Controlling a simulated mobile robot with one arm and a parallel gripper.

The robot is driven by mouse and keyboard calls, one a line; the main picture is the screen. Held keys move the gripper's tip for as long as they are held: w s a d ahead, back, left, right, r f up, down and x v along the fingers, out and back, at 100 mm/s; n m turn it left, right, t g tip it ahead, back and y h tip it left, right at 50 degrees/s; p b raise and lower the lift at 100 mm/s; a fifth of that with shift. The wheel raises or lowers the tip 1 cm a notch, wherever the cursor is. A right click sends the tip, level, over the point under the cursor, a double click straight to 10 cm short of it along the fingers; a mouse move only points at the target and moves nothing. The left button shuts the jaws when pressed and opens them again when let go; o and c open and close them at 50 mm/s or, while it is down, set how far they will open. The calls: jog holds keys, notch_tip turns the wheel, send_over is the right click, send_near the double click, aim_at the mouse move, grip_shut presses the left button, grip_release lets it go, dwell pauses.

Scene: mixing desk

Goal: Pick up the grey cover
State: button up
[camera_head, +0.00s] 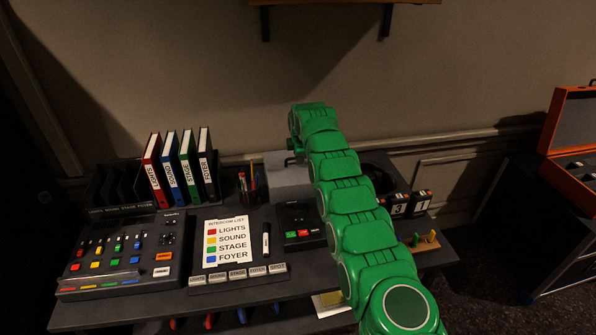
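A grey box-like shape (287,178), which looks like the grey cover, stands at the back of the desk near the wall. My green arm crosses the picture from the lower right and hides its right part. The far end of my arm is just above and behind the grey shape's top edge in the picture. Only a small dark part of my gripper (292,144) shows there, at the left of the arm's end. Its fingers are not clear, and I cannot tell whether it touches the grey shape.
A mixing console (125,255), an intercom list (227,242) and a black marker (266,246) lie on the desk (190,309). Upright binders (179,168) stand at back left. Number blocks (408,204) are right of my arm. A shelf (340,2) hangs above.

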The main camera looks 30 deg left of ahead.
grip_shut()
dwell(1.2)
